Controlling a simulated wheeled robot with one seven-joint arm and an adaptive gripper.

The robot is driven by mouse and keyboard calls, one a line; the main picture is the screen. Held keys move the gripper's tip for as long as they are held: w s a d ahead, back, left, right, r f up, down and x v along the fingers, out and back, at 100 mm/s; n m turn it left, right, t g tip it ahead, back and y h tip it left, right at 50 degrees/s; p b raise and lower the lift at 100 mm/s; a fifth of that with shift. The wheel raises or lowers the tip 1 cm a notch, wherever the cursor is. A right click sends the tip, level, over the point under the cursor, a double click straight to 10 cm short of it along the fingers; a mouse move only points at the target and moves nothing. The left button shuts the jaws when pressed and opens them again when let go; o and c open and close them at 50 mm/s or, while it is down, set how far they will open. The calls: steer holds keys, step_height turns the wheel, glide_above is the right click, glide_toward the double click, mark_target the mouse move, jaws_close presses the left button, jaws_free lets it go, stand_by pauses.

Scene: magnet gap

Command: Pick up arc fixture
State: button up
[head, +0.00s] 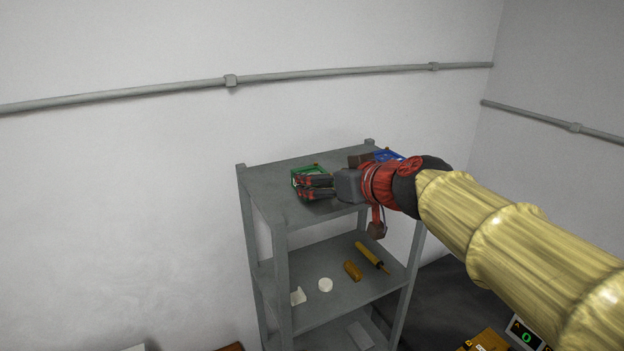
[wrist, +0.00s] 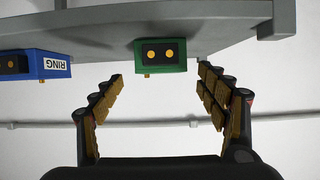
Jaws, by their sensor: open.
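A green fixture (head: 305,170) sits on the top shelf. In the wrist view, the green fixture (wrist: 161,55) shows a dark face with two orange dots. No label can be read on it, so I cannot tell whether it is the arc fixture. My gripper (head: 315,187) is at the top shelf, close in front of the green fixture. In the wrist view, my gripper (wrist: 162,78) is open and empty, with the fixture beyond and between its fingertips. A blue fixture (wrist: 40,65) marked RING is off to the left there; the blue fixture (head: 388,155) also shows in the head view.
The grey shelf unit (head: 262,190) stands by a white wall. A brown block (head: 360,160) lies near the blue fixture. The middle shelf holds a yellow tool (head: 372,257), an orange cylinder (head: 352,270) and white pieces (head: 325,285). A wall pipe (head: 150,93) runs behind.

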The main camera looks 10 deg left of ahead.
mark_target(315, 168)
steer(key=x, duration=0.2)
steer(key=p+x, duration=0.1)
steer(key=x, duration=0.1)
steer(key=shift+a+r, duration=0.15)
steer(key=shift+r, duration=0.1)
steer(key=shift+s, duration=0.1)
steer(key=shift+c, duration=0.2)
steer(key=shift+c, duration=0.5)
steer(key=c, duration=1.5)
steer(key=shift+c, duration=0.7)
steer(key=shift+r, duration=0.1)
